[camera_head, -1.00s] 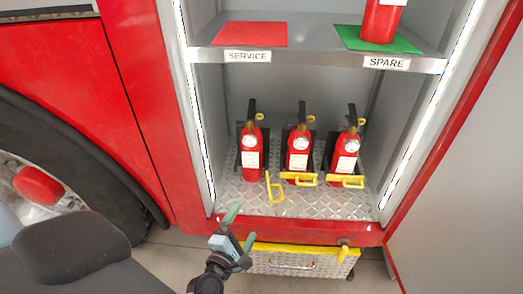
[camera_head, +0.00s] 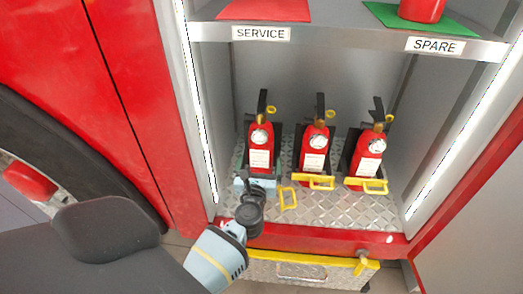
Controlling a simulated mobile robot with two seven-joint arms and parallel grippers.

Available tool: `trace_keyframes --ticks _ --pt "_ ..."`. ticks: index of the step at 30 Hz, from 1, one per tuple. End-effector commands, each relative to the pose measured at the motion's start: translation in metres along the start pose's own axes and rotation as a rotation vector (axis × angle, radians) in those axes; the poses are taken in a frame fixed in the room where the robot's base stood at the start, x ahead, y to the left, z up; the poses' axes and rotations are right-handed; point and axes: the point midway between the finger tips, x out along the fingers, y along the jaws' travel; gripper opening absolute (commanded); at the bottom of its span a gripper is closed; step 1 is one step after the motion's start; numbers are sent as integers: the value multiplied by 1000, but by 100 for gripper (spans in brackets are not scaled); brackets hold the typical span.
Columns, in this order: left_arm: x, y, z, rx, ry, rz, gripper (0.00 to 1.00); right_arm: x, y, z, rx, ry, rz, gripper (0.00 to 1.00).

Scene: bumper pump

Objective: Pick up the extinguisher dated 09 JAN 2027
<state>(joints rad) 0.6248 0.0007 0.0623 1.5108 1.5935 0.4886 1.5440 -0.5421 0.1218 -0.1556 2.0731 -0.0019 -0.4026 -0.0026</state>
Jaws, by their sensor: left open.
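Three red extinguishers stand upright in black brackets on the metal floor of the compartment: a left one (camera_head: 261,150), a middle one (camera_head: 314,152) and a right one (camera_head: 367,158). Each has a gauge, a black handle, a yellow ring and a white label; the dates are too small to read. My left gripper (camera_head: 259,168) is open at the left extinguisher, its fingers around the lower body; contact cannot be told. The yellow latch (camera_head: 288,198) before the left extinguisher is swung open. The middle latch (camera_head: 315,182) and right latch (camera_head: 367,185) lie across their extinguishers. My right gripper is not in view.
A shelf above has a red mat (camera_head: 264,10) over a SERVICE label and a green mat (camera_head: 455,28) over a SPARE label. A red extinguisher (camera_head: 423,9), partly cut off, stands on the green mat. A yellow-edged step (camera_head: 300,270) is below the compartment.

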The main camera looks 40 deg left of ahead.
Motion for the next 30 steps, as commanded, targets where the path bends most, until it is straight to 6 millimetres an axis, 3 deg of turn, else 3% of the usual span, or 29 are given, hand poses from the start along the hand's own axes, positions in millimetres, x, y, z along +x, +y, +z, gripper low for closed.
trace_keyframes --ticks 8,18,28,30 --pt "14 1 0 3 -1 0 95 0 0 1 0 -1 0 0" --pt "56 3 0 4 -1 -1 95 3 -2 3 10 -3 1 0" --pt "62 3 0 3 0 -1 95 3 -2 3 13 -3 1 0" --pt "62 3 0 3 0 -1 86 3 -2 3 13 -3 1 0"
